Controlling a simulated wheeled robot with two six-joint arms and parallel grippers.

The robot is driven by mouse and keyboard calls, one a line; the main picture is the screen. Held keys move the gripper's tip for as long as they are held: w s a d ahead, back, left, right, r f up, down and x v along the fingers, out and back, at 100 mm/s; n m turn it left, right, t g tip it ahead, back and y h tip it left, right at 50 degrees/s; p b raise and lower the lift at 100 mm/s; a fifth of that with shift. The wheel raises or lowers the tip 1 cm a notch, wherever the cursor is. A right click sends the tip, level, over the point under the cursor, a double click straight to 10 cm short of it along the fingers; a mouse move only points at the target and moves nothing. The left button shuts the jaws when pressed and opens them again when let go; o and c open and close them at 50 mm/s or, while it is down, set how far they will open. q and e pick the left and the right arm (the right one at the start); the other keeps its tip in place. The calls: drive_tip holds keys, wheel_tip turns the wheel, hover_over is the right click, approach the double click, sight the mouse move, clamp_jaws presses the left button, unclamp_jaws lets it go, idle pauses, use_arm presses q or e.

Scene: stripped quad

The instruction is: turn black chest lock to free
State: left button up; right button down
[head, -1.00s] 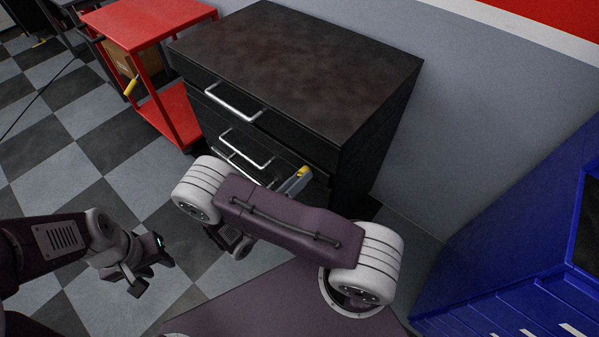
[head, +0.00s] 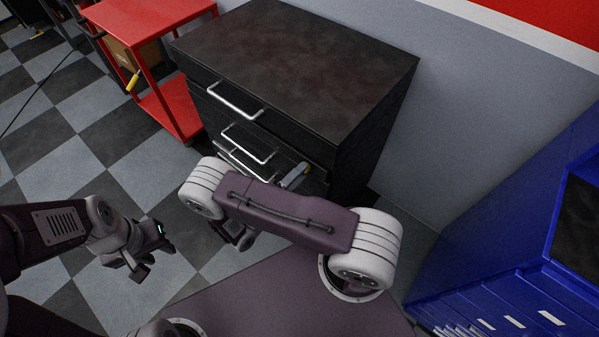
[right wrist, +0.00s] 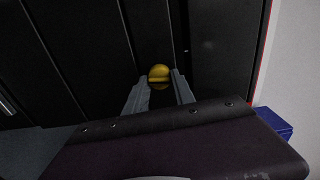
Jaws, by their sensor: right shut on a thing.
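The black chest (head: 300,60) of drawers stands against the grey wall, with silver bar handles on its front. Its lock (right wrist: 159,75) is a round yellow knob with a slot across it, seen on the dark front in the right wrist view. My right gripper (right wrist: 158,92) is shut on the lock, one finger on each side of it.
A red cart (head: 150,20) with a yellow handle stands left of the chest. A blue cabinet (head: 500,265) stands at the right. The checkered floor (head: 130,180) between my left arm and the chest is clear.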

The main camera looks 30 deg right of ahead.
drive_tip(key=shift+n, duration=1)
drive_tip(key=c, duration=1.1)
unclamp_jaws()
drive_tip(key=shift+o, duration=0.2)
drive_tip(key=v, duration=0.9)
drive_tip(key=shift+a, duration=0.1)
